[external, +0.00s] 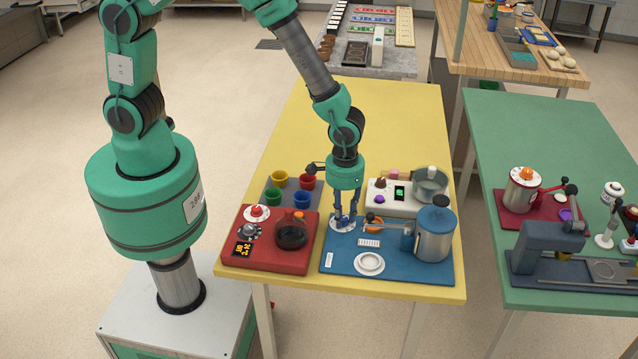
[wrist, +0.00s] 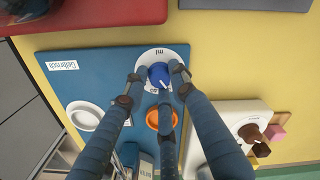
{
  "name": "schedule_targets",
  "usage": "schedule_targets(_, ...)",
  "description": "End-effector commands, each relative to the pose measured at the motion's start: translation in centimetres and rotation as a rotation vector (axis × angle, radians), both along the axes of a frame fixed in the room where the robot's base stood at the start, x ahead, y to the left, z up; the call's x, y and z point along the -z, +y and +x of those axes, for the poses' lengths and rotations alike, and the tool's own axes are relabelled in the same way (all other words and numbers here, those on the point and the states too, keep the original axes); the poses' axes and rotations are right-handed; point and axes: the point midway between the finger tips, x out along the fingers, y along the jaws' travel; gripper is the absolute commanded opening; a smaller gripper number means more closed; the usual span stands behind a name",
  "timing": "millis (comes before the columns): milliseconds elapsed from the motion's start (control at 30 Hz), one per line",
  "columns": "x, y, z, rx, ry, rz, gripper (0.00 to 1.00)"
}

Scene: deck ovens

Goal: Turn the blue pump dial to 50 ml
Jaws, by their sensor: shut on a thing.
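The blue pump dial (wrist: 159,75) stands on a white scale disc (wrist: 152,56) marked "ml", at one edge of a blue board (external: 395,283). The scale's numbers and the dial's setting are too small to read. My gripper (external: 345,221) points down at the dial in the external view and largely hides it. In the wrist view my gripper's fingers (wrist: 158,84) are closed around the dial's sides, and it sits between their tips.
An orange part (wrist: 160,118) is close beside the dial. A white dish (external: 369,263) lies on the board's front. A red board (external: 270,257) with a dark pot is at left. Coloured cups (external: 279,178) and a white device (external: 391,206) stand behind.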

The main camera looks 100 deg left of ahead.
Motion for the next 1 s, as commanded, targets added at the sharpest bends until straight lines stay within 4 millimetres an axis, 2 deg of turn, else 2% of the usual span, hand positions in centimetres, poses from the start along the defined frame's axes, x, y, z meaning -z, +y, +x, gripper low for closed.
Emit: schedule_targets(1000,-0.04,0.02,-0.07,0.965,0.002,0.000,0.00)
